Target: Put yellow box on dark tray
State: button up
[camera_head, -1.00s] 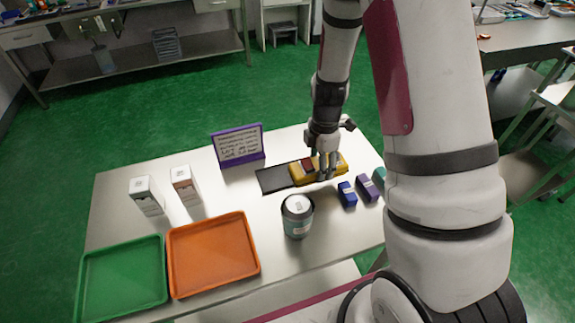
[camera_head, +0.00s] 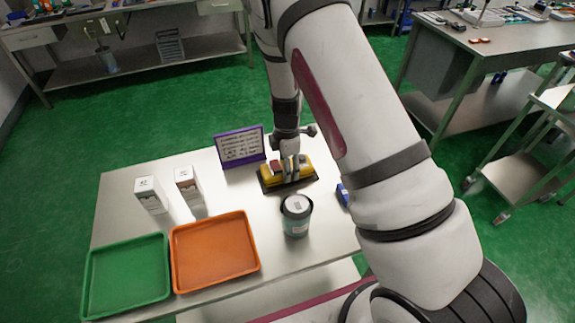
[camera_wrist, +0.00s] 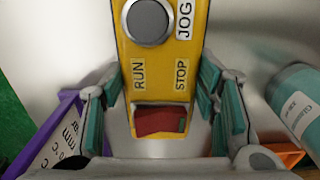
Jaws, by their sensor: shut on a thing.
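The yellow box (camera_head: 304,166) has a red part at its left end and lies along the dark tray (camera_head: 268,187), covering most of it. The tray's dark rim shows in front of and beside the box. I cannot tell whether the box rests on the tray or hangs just above it. My gripper (camera_head: 290,174) points down and is shut on the middle of the box. In the wrist view the box (camera_wrist: 165,52) shows a round grey knob, RUN, STOP and JOG labels and a red switch between the fingers. The tray is hidden there.
A purple-framed sign (camera_head: 239,147) stands close behind the tray's left end. A grey-green can (camera_head: 296,216) stands in front. Two white cartons (camera_head: 150,195), an orange tray (camera_head: 213,252) and a green tray (camera_head: 127,274) are to the left. A blue block (camera_head: 342,194) is partly hidden by my arm.

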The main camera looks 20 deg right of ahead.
jog(key=o, duration=1.6)
jog(key=shift+f, duration=0.15)
jog(key=s+r+m+t+y+b, duration=0.1)
jog(key=s+r+m, duration=0.1)
jog(key=r, duration=0.9)
jog(key=s+r+m, duration=0.2)
jog(key=r, duration=1)
jog(key=s+r+m+t, duration=0.2)
jog(key=s+r+m, duration=0.5)
jog(key=s, duration=0.4)
jog(key=s+r+m+t+h, duration=0.1)
jog(key=s+r+m+t, duration=0.1)
jog(key=s+r+m, duration=0.5)
jog(key=shift+s+r+t, duration=0.3)
jog(key=shift+s+r, duration=0.3)
jog(key=shift+s, duration=1.4)
